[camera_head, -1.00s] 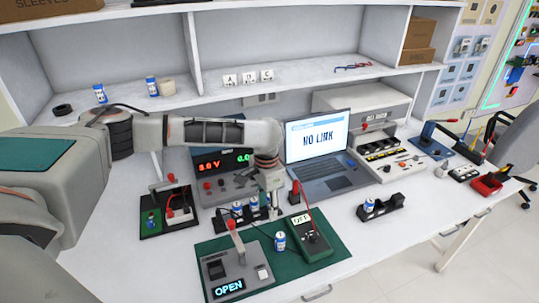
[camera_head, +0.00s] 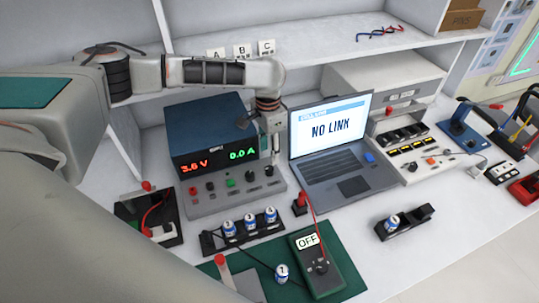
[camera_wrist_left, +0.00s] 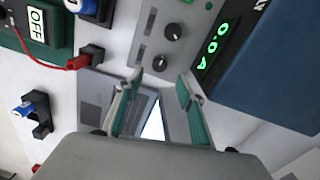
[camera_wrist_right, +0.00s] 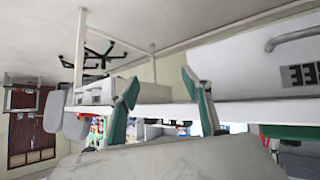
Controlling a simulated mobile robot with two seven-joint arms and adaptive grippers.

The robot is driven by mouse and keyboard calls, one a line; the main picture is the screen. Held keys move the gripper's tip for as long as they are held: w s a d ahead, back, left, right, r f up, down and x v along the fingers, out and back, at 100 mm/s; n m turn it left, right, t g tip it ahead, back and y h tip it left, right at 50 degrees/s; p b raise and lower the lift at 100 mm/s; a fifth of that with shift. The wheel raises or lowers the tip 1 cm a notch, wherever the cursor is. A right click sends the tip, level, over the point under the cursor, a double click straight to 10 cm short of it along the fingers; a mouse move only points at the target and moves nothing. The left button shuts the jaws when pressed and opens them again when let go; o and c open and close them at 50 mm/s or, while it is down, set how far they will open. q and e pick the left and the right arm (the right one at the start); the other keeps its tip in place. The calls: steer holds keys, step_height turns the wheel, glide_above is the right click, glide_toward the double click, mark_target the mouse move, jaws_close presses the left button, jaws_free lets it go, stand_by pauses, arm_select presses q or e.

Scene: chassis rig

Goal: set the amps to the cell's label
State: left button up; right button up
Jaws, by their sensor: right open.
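The blue power supply (camera_head: 212,132) shows 3.6 V in red and 0.0 A in green. Its grey front panel (camera_head: 238,192) carries several knobs; two black knobs show in the left wrist view, one (camera_wrist_left: 170,31) above the other (camera_wrist_left: 160,64). My left gripper (camera_head: 274,150) hangs at the supply's right end. In the left wrist view its fingers (camera_wrist_left: 160,76) are apart and empty, near the knobs but not touching them. A small cell (camera_head: 281,272) stands on the green mat; its label is too small to read. My right gripper (camera_wrist_right: 160,74) is open and empty near a table edge.
A holder (camera_head: 243,236) with three cells stands in front of the supply. A multimeter (camera_head: 318,265) reading OFF lies on the mat. An open laptop (camera_head: 340,150) stands close right of my left gripper. Another black holder (camera_head: 408,225) with one cell sits further right.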

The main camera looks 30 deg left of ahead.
mark_target(269, 168)
arm_select(q)
steer(key=shift+d+f, duration=0.1)
steer(key=shift+f, duration=3.75)
jaws_close()
